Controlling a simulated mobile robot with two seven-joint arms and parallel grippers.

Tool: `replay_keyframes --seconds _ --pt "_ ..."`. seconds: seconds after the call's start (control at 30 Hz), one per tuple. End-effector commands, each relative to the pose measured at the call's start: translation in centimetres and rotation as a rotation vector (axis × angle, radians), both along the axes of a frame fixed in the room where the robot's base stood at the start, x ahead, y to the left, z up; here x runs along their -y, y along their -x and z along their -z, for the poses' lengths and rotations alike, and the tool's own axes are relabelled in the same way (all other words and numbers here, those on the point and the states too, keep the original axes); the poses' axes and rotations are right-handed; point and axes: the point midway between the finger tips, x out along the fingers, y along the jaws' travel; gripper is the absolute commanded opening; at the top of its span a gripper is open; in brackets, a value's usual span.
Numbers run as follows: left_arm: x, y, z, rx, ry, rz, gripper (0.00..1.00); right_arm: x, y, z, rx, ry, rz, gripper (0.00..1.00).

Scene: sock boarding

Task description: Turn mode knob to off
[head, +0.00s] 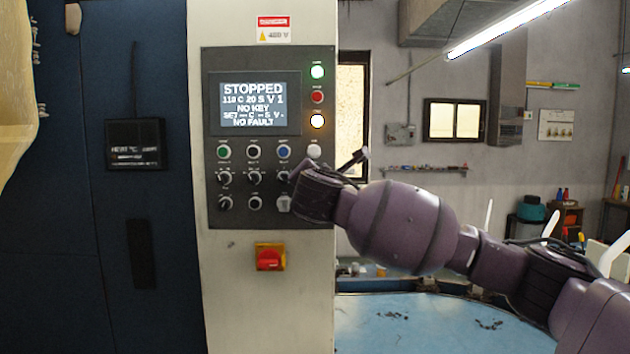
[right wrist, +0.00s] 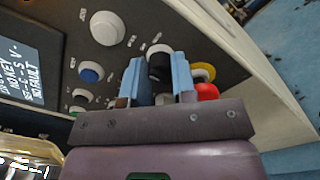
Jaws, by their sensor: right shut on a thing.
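The control panel (head: 225,100) has rows of buttons and dark knobs below its screen (head: 259,103), which reads STOPPED, NO KEY and NO FAULT. My right gripper (right wrist: 157,76) is at the panel's right side, its two blue fingers shut on a black knob (right wrist: 160,62), one finger on each side. I take this for the mode knob; its label cannot be read and its pointer is hidden. In the head view my right gripper and wrist cover that knob. My left gripper is not in view.
Right beside the gripped knob is a red button with a yellow collar (right wrist: 206,91). A blue button (right wrist: 92,72) and a white button (right wrist: 106,27) stand close by. A red and yellow switch (head: 269,258) sits below the panel. A blue round table (head: 430,325) lies at lower right.

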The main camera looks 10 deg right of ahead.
Motion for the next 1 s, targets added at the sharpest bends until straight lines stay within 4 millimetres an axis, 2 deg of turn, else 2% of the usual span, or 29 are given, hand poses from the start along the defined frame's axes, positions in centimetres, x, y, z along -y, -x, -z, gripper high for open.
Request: replay_keyframes --seconds 0.43,0.47,0.6,1.0 --pt "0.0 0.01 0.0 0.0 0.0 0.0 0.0 0.0 -0.01 0.11 0.001 -0.01 0.0 0.01" --pt "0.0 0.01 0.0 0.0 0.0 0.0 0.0 0.0 -0.01 0.11 0.001 -0.01 0.0 0.28" --pt "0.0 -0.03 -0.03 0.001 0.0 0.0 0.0 -0.01 0.0 0.09 0.001 -0.01 0.0 0.49" --pt "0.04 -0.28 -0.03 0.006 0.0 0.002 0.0 -0.16 0.56 0.06 0.003 -0.01 -0.002 0.51"
